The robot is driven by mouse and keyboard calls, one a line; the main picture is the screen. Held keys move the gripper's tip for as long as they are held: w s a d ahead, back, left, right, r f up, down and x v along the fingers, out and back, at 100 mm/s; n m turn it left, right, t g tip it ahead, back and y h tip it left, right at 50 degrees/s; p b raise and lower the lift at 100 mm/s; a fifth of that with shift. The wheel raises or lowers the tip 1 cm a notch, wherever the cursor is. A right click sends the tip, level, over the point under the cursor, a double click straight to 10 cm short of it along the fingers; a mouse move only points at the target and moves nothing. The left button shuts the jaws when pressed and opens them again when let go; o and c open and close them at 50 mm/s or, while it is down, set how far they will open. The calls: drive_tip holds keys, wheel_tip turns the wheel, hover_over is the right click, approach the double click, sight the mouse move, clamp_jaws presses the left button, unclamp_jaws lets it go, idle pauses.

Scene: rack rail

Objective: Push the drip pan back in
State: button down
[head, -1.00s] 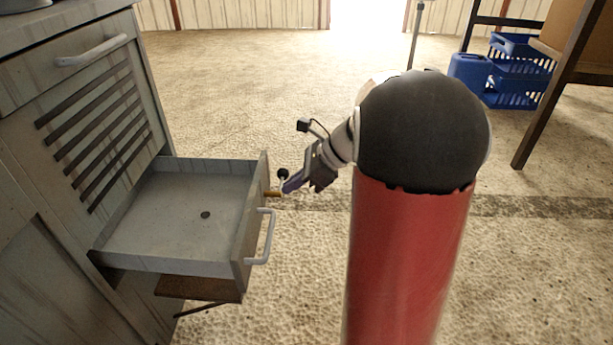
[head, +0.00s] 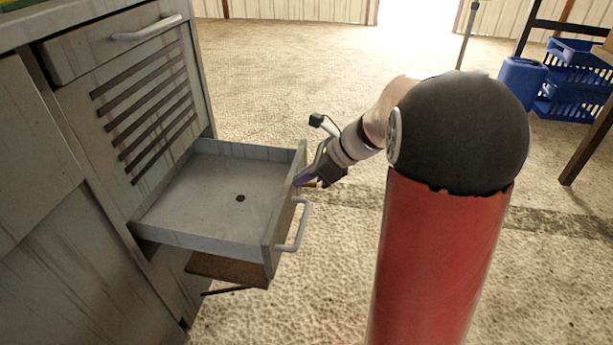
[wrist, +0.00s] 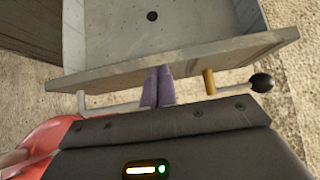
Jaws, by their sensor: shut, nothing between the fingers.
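The drip pan (head: 202,208) is a shallow grey drawer with a small dark hole in its floor, standing pulled out of the grey cabinet (head: 130,110). Its front panel (head: 283,222) carries a pale bar handle (head: 300,224). My gripper (head: 301,179) is at the outer face of the front panel, beyond the handle. In the wrist view, the shut purple fingers (wrist: 158,88) point at the front panel (wrist: 190,66) and appear to touch it, between the handle (wrist: 82,103) and a brass-coloured peg (wrist: 209,82). The pan's floor (wrist: 155,28) shows past the panel.
A brown plate (head: 228,269) sits below the pan. A rod with a black knob (wrist: 262,82) shows beside the peg in the wrist view. Blue crates (head: 575,75) and a blue can (head: 521,80) stand at the far right.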

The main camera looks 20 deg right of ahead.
drive_tip(key=w+a+p, duration=0.3)
drive_tip(key=w+a, duration=0.1)
drive_tip(key=a, duration=0.4)
drive_tip(key=w+a+p, duration=0.3)
drive_tip(key=w+a, duration=0.2)
drive_tip(key=a, duration=0.3)
drive_tip(key=w+a+p, duration=0.3)
drive_tip(key=w+a, duration=0.2)
drive_tip(key=a, duration=0.3)
drive_tip(key=shift+a+p, duration=0.1)
drive_tip(key=shift+p, duration=0.25)
drive_tip(key=shift+s, duration=0.1)
